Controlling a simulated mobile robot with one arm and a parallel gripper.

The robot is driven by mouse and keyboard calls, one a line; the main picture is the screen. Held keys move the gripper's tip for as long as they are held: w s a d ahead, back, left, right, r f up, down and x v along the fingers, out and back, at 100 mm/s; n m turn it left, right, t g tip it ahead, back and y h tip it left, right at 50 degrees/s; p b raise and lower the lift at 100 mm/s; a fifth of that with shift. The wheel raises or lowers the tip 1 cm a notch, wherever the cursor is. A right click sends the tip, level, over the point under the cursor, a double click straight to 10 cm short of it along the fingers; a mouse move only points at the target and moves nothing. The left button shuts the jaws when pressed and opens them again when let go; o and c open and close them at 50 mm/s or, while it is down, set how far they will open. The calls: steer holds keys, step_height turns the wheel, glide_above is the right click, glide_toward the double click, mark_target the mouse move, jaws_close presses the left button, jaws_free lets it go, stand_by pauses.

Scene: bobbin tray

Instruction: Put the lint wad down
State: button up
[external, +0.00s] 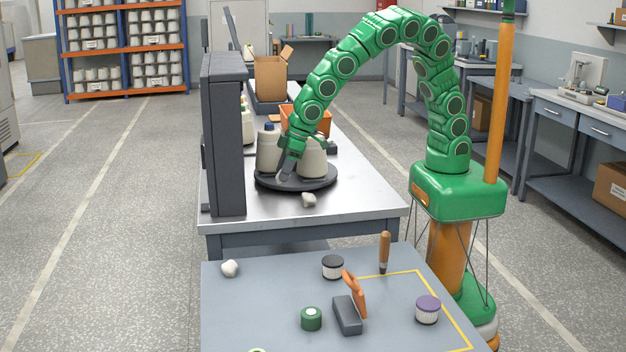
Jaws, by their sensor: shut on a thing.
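My gripper (284,175) is shut, its dark fingers pointing down over the left front part of the dark round turntable (308,184), in front of the cream bobbins. What is between the fingers is small and hard to make out; I take it for a lint wad. One white lint wad (309,200) shows on the steel table just in front of the turntable, to the right of and apart from my fingertips. Another white wad (230,268) lies at the back left of the grey front table (250,320).
Cream bobbins (313,160) stand on the turntable. A tall dark panel (223,140) closes off its left. An orange bin (320,122) and cardboard box (270,78) are behind. The front table carries jars, a brush and a wooden-handled tool (384,248).

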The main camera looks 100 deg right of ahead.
steer(key=shift+w+a+f, duration=0.25)
steer(key=shift+w+f, duration=0.75)
steer(key=shift+f, duration=0.25)
steer(key=shift+w+a+f, duration=0.25)
steer(key=shift+w+f, duration=0.75)
steer(key=shift+f, duration=1.75)
steer(key=o, duration=1)
steer(key=shift+f, duration=0.1)
steer(key=shift+v, duration=6.15)
